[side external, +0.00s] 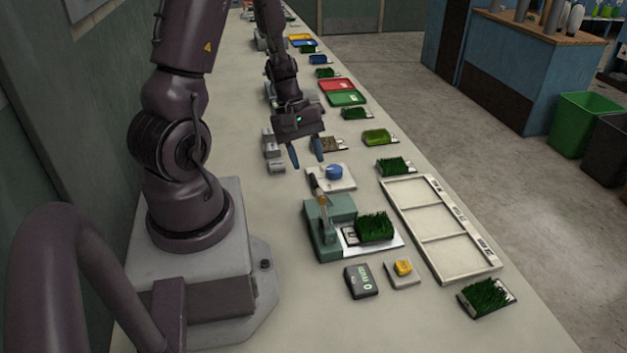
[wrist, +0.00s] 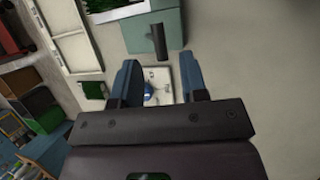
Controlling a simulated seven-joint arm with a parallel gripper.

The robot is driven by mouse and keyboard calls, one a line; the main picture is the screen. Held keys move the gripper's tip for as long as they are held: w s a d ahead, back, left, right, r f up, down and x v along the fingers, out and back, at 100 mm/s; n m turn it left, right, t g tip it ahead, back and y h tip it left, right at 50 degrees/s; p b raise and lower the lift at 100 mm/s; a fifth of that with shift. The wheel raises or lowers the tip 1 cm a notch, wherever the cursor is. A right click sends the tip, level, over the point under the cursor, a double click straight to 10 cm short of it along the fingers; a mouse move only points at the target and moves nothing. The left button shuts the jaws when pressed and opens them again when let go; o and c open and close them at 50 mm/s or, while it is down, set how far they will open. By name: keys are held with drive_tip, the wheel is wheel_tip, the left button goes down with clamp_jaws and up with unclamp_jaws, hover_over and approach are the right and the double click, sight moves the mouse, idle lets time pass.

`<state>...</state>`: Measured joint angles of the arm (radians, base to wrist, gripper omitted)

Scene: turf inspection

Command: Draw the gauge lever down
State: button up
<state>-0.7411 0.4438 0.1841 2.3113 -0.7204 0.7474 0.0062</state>
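The gauge (side external: 330,225) is a teal block device on the table, with a dark green turf sample (side external: 374,227) on its white plate. Its lever (side external: 318,190) stands up from the block, tilted, with a dark grip at the top. In the wrist view the dark grip (wrist: 158,42) shows just beyond the fingertips, roughly between them, in front of the teal body (wrist: 170,28). My gripper (side external: 306,157) is open and empty above the table, behind the lever in the side view. In the wrist view its blue fingers (wrist: 158,72) are wide apart, and neither appears to touch the lever.
A white plate with a blue knob (side external: 334,172) lies below my gripper, near the lever. A white divided frame (side external: 432,225) lies right of the gauge. A dark display box (side external: 361,281) and a yellow button (side external: 403,267) sit in front. Several turf samples line the table.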

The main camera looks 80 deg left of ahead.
sight(312, 177)
drive_tip(key=x, duration=0.5)
drive_tip(key=shift+d+f, duration=0.15)
drive_tip(key=shift+f, duration=0.25)
clamp_jaws()
